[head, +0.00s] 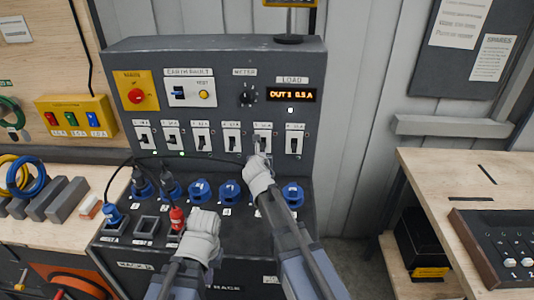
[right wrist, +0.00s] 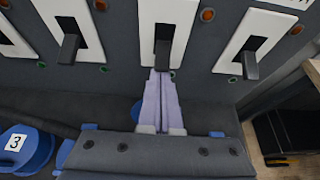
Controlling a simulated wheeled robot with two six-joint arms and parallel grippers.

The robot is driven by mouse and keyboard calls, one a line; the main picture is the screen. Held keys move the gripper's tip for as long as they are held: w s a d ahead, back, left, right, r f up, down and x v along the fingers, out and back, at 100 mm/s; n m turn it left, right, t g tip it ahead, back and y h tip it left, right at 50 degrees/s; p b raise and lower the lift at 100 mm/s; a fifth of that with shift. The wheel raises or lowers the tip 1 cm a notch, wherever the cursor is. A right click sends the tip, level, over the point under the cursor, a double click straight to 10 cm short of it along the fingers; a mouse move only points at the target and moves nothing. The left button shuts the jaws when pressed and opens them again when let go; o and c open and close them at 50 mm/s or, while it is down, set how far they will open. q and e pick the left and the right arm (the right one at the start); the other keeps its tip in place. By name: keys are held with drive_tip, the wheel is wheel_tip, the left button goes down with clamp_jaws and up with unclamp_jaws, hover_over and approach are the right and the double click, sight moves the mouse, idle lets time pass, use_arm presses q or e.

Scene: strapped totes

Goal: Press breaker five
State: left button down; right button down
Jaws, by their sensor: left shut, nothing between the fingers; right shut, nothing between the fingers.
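Breaker five (head: 263,134) is the fifth white-plated switch with a black lever in a row on the dark upright panel. In the right wrist view it is the middle switch (right wrist: 163,42). My right gripper (head: 258,160) is shut and empty, its fingertips (right wrist: 162,75) just below the black lever; I cannot tell whether they touch it. The gripper partly hides the plate's lower end in the head view. My left gripper (head: 205,215) is shut and empty, low over the socket deck beside the red plug (head: 178,218).
Breaker four (head: 232,135) and breaker six (head: 294,138) flank it closely. Blue sockets (head: 200,190) and plugs with black cables cover the sloped deck. An orange display (head: 291,95) reads OUT 1 6.5 A. A wooden bench (head: 450,180) stands at the right.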

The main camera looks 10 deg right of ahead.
sight(262, 146)
drive_tip(key=shift+s+r+p, duration=0.1)
drive_tip(key=shift+r+p, duration=0.2)
drive_tip(key=shift+r, duration=0.1)
drive_tip(key=shift+a+r+p, duration=0.1)
drive_tip(key=shift+r+p, duration=0.25)
drive_tip(key=shift+p, duration=0.1)
use_arm(q)
drive_tip(key=shift+d+r, duration=0.25)
drive_tip(key=shift+r, duration=0.3)
drive_tip(key=shift+d+r, duration=0.25)
drive_tip(key=shift+r, duration=0.25)
use_arm(e)
drive_tip(key=shift+s+r, duration=0.1)
use_arm(q)
drive_tip(key=shift+r, duration=0.1)
use_arm(e)
drive_tip(key=shift+r, duration=0.1)
drive_tip(key=shift+r+p, duration=0.7)
drive_tip(key=shift+p, duration=0.2)
use_arm(q)
drive_tip(key=shift+w+r, duration=0.1)
drive_tip(key=shift+r, duration=0.6)
